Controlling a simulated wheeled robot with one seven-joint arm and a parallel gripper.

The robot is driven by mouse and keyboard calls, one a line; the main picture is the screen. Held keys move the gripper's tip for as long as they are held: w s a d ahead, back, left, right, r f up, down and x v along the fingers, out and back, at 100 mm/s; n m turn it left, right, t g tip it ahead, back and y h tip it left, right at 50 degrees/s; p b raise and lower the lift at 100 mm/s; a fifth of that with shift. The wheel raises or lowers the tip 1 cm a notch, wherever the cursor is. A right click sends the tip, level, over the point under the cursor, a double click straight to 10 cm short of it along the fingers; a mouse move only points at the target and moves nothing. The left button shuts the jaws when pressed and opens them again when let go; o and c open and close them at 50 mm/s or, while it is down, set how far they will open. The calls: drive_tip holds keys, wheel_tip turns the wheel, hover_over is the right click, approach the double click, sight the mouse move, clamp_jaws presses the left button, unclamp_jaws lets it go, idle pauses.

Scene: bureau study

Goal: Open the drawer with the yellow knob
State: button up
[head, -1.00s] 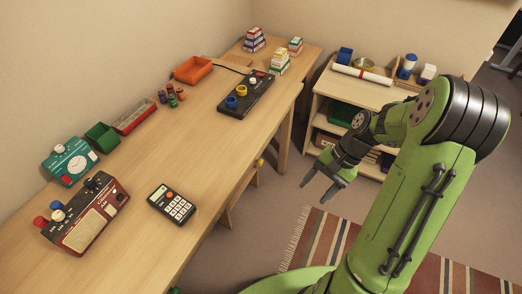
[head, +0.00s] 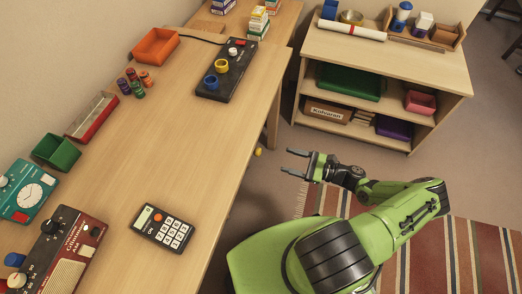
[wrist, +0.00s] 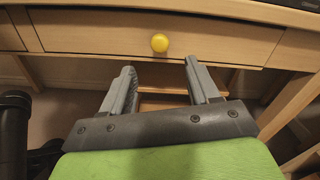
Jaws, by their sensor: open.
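The yellow knob (wrist: 160,42) sits on the front of a wooden drawer (wrist: 95,32) under the desk top in the wrist view. The drawer front looks flush with the desk. In the head view the knob (head: 258,152) shows as a small yellow spot beside the desk's right edge. My gripper (wrist: 160,80) is open and empty, with its two fingers pointing at the drawer front. The knob lies between the lines of the fingers, ahead of the tips and apart from them. In the head view my gripper (head: 284,161) is just right of the knob.
The desk (head: 195,95) holds a calculator (head: 162,228), a black panel with knobs (head: 225,75) and trays. A shelf unit (head: 400,60) stands at the back right. A striped rug (head: 450,250) lies on the floor. Desk legs show below the drawer.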

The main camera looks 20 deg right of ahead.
drive_tip(key=x, duration=1)
drive_tip(key=shift+w+a+b, duration=0.15)
drive_tip(key=shift+a+b, duration=0.1)
drive_tip(key=shift+b, duration=0.05)
clamp_jaws()
